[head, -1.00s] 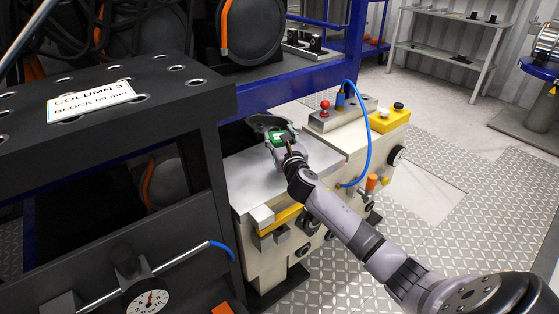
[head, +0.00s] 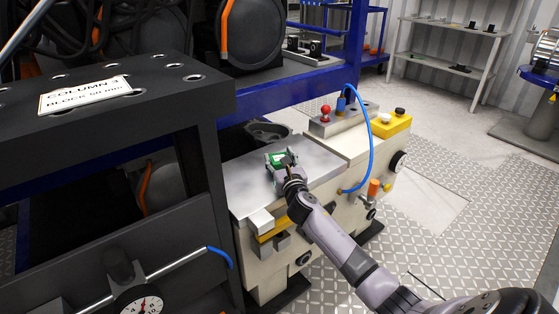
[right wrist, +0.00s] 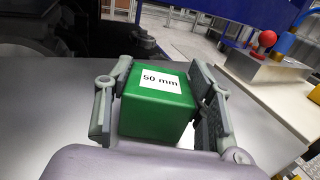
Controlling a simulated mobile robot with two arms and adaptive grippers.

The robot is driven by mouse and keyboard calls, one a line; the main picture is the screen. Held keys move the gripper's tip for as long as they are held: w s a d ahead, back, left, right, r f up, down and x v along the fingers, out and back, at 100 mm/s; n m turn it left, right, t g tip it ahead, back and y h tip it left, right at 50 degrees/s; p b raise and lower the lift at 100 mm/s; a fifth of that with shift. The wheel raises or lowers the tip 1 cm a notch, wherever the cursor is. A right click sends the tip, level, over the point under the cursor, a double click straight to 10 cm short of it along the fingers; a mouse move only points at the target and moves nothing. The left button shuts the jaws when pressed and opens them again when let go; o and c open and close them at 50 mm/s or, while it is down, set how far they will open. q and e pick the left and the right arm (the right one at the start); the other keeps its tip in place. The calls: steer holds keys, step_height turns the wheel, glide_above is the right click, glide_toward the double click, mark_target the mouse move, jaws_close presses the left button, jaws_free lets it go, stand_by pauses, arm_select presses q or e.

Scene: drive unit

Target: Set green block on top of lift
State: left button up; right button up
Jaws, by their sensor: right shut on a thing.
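The green block (right wrist: 157,110) has a white label reading "50 mm" and sits between the two fingers of my right gripper (right wrist: 160,108) in the right wrist view. The fingers press on its left and right sides. In the head view the block (head: 279,158) is small and partly covered by my right gripper (head: 283,162). Both are over the flat grey metal top of the lift (head: 242,186). I cannot tell whether the block touches that top. My left gripper is not in view.
A red-knobbed lever (head: 326,110), a blue hose (head: 371,150) and a yellow box (head: 392,124) are at the lift's right end. A dark round part (head: 265,130) lies behind the top. The black column frame (head: 190,110) stands close on the left.

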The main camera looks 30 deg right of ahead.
steer(key=shift+r, duration=0.1)
steer(key=o, duration=1.6)
steer(key=shift+o, duration=0.2)
